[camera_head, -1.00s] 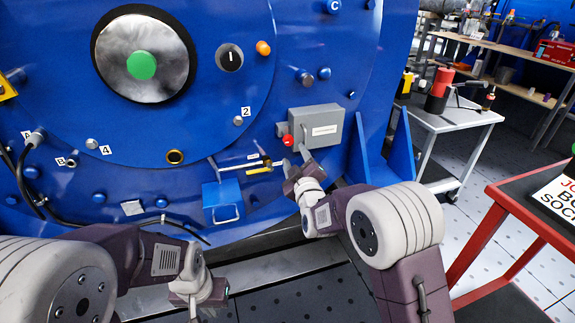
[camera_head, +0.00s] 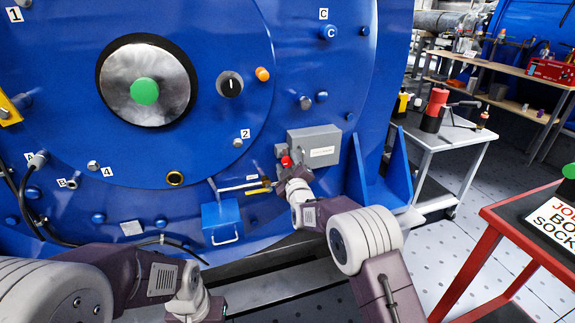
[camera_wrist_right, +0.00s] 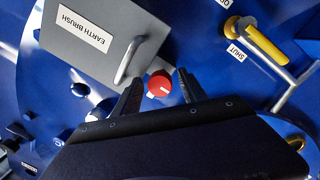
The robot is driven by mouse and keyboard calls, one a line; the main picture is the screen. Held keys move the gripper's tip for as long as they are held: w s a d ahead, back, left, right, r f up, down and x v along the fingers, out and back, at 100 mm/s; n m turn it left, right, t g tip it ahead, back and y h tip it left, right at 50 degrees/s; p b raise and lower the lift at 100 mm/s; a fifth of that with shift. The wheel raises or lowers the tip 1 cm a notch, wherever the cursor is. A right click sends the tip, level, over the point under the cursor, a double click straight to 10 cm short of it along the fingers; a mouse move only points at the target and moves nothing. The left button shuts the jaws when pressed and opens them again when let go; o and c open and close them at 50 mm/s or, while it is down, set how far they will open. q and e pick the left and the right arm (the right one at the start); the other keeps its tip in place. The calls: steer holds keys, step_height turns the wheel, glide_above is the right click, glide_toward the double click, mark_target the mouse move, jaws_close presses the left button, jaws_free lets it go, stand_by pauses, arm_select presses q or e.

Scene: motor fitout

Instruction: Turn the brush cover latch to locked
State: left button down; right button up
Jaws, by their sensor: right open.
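The brush cover is a grey box (camera_head: 314,147) on the blue motor face; in the wrist view its plate (camera_wrist_right: 88,40) reads EARTH BRUSH. A red round knob with a white mark, seemingly the latch, sits beside it in the head view (camera_head: 286,161) and in the wrist view (camera_wrist_right: 160,84). My right gripper (camera_head: 282,181) is open just below the knob. In the wrist view its fingers (camera_wrist_right: 159,80) stand either side of the knob, apart from each other; contact cannot be told. My left gripper (camera_head: 190,307) is low at the left, its fingertips not visible.
A yellow handle (camera_wrist_right: 258,42) near a SHUT label is close to the right gripper. A blue box (camera_head: 221,222) with a handle sits below left. A blue bracket (camera_head: 383,180) stands right of the cover. A red-framed table (camera_head: 490,215) is at the right.

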jaws_close()
steer(key=shift+r, duration=0.1)
steer(key=m+p, duration=0.1)
steer(key=m, duration=0.3)
steer(key=shift+p, duration=0.3)
steer(key=m+p, duration=0.1)
steer(key=m, duration=0.3)
steer(key=shift+g, duration=0.4)
steer(key=m+y+p, duration=0.1)
steer(key=m, duration=0.4)
steer(key=shift+d+g, duration=0.1)
steer(key=shift+g, duration=0.2)
steer(key=shift+m+y+p, duration=0.4)
steer(key=shift+m+p, duration=0.15)
steer(key=shift+m, duration=1.15)
